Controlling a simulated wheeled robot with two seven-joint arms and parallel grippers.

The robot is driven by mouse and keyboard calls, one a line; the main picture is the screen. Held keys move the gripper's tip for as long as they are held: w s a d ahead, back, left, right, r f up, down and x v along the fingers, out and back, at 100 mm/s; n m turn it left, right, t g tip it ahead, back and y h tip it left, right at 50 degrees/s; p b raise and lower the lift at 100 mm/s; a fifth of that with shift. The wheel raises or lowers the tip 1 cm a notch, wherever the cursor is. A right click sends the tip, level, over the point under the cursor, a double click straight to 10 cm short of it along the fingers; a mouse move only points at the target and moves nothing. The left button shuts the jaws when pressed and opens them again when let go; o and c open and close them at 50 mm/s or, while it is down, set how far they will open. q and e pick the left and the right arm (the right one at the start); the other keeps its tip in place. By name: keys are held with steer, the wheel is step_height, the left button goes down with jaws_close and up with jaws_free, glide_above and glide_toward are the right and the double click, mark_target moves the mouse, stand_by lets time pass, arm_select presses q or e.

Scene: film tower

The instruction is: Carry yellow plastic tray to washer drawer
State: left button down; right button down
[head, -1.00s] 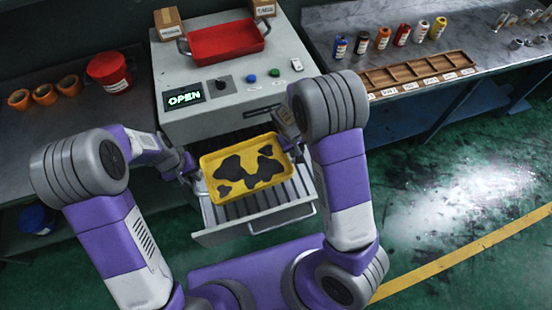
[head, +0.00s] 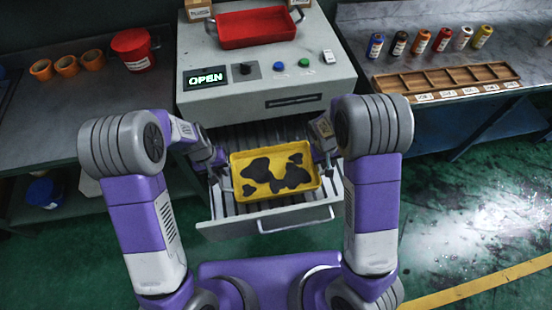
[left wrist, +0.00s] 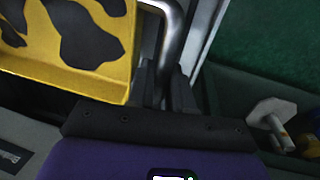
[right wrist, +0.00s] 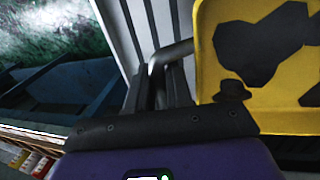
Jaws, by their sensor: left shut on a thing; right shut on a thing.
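The yellow plastic tray (head: 244,190) with dark patches is held between my two grippers, over the open washer drawer (head: 270,224). I cannot tell whether the tray touches the drawer's slatted floor. My left gripper (head: 225,180) is shut on the metal handle at the tray's left side; that handle also shows in the left wrist view (left wrist: 172,30). My right gripper (head: 328,168) is shut on the handle at the tray's right side, also seen in the right wrist view (right wrist: 165,62). The tray looks roughly level.
The grey washer (head: 340,85) stands behind, with a lit OPEN display (head: 206,78) and a red tray (head: 257,30) on top. Left bench holds orange rings and a red tub (head: 133,50). Right bench holds several small canisters and a wooden divided tray (head: 440,82).

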arm_select(q)
steer(key=shift+f, duration=0.2)
arm_select(e)
steer(key=shift+f, duration=0.2)
